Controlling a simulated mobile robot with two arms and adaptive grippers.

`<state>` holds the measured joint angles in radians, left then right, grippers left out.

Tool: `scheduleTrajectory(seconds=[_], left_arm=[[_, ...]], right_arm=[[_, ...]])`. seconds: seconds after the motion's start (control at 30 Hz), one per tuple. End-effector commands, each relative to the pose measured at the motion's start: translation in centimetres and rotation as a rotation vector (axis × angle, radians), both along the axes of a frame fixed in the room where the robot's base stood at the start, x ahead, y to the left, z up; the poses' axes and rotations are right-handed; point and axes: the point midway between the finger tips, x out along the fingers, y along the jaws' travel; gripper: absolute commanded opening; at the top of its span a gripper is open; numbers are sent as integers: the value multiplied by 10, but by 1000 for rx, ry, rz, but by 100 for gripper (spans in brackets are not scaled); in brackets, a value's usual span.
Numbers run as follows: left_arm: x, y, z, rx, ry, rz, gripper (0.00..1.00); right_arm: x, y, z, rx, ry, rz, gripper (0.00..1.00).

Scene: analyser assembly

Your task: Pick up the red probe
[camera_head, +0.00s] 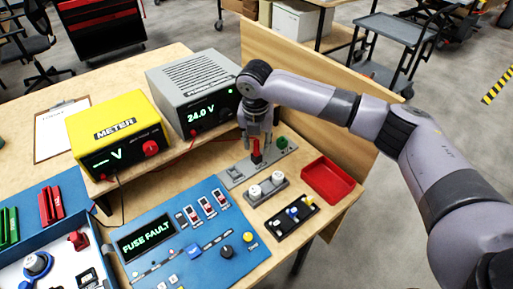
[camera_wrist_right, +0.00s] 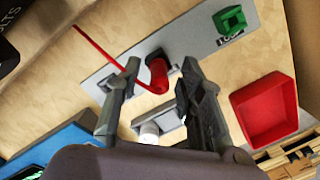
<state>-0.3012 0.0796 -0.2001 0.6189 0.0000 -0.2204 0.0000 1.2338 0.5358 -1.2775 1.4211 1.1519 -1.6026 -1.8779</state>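The red probe (camera_head: 256,148) stands in a dark socket on a grey plate (camera_head: 231,179), with its upper part partly hidden by my right gripper. In the right wrist view the red probe (camera_wrist_right: 158,76) shows with a thin red cable leading to the upper left. My right gripper (camera_head: 257,139) is above the probe, pointing down. In the wrist view my right gripper (camera_wrist_right: 160,74) is open, with one finger on each side of the probe and a visible gap to both. My left gripper is not in view.
A green block (camera_head: 282,142) sits on the same plate. A red tray (camera_head: 328,180) lies to the right. The grey power supply (camera_head: 190,85) and yellow meter (camera_head: 118,130) stand behind left. A blue fuse panel (camera_head: 180,243) lies in front.

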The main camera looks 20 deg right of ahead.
Motion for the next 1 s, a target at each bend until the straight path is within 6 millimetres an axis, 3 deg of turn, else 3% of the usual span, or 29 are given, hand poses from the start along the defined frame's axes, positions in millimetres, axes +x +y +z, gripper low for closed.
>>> scheduleTrajectory(seconds=[0.5, 0.83, 1.0], left_arm=[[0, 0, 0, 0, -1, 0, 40], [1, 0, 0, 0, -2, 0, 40], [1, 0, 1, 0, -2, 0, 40]], right_arm=[[0, 0, 0, 1, 0, 0, 0], [0, 0, 3, 0, -1, 0, 0], [1, 1, 17, 2, -3, 0, 0]])
